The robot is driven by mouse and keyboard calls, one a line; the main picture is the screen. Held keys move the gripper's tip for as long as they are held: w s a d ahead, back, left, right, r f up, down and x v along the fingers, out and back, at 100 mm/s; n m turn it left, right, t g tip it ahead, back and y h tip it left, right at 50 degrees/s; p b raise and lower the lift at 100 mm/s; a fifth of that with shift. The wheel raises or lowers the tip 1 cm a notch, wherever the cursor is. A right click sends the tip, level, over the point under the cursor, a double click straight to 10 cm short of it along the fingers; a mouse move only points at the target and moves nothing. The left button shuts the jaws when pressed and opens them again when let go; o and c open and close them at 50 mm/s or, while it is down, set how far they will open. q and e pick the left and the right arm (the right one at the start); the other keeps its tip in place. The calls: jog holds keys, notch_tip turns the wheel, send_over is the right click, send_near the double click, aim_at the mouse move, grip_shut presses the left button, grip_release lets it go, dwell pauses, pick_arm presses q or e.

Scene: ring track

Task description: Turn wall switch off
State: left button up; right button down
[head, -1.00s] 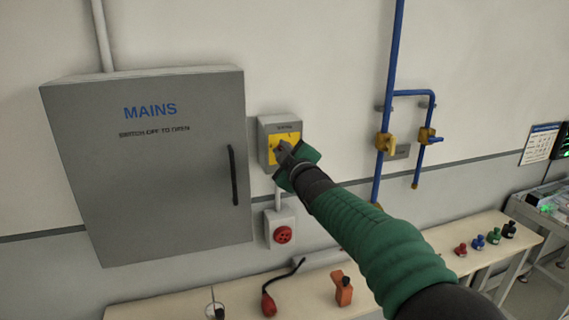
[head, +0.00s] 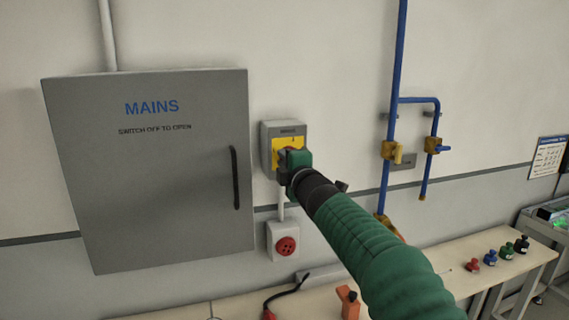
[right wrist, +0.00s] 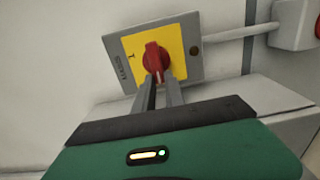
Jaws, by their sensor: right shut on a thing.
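The wall switch (head: 268,138) is a grey box with a yellow plate, right of the grey MAINS cabinet in the head view. The right wrist view shows its yellow plate (right wrist: 131,55) and a red rotary knob (right wrist: 154,58). My right gripper (right wrist: 160,80) is shut on the red knob, with one grey finger on each side of it. In the head view my right gripper (head: 287,158) covers the knob and the lower part of the plate. My left gripper is not in view.
The MAINS cabinet (head: 150,190), marked "SWITCH OFF TO OPEN", is closed and has a black handle (head: 235,178). A red socket (head: 285,246) sits below the switch. Blue pipes with yellow valves (head: 390,151) run at right. A bench (head: 455,257) below holds small items.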

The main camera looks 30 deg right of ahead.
jog(key=shift+f, duration=0.4)
jog(key=c, duration=1.6)
grip_release()
jog(key=shift+o, duration=1)
jog(key=shift+r, duration=0.2)
